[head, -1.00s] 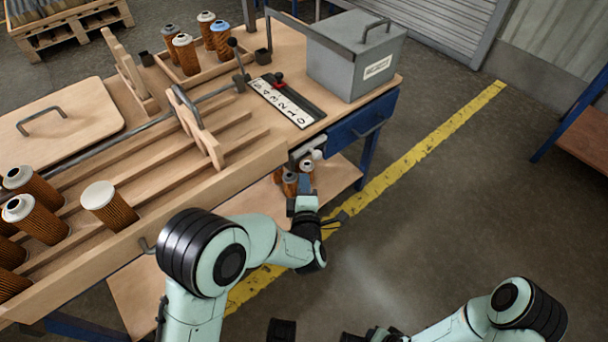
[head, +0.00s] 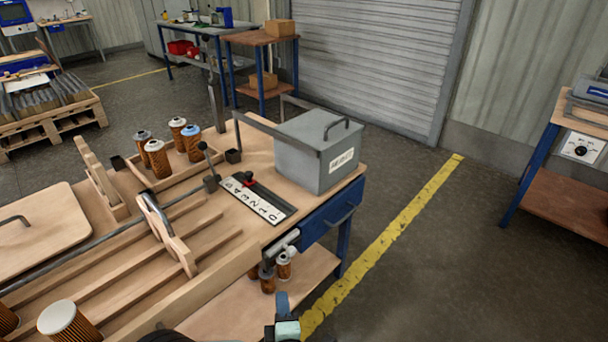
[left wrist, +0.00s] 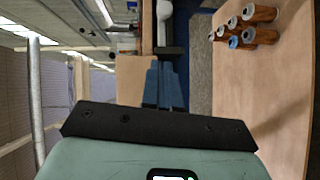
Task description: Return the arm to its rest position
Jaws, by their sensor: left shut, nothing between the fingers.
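My left gripper (head: 282,302) shows at the bottom edge of the head view, with its blue fingers closed and empty. It is in front of the bench's lower shelf, just below the filter cartridges (head: 284,265) there in the picture. The rest of my left arm is mostly below the frame. In the left wrist view the blue fingers (left wrist: 166,85) lie together with nothing between them. My right gripper is in neither view.
The wooden bench (head: 318,186) carries a grey lidded box (head: 300,155), a number strip (head: 255,199) and a tray with several cartridges (head: 157,160). A white-topped cartridge (head: 68,322) is at lower left.

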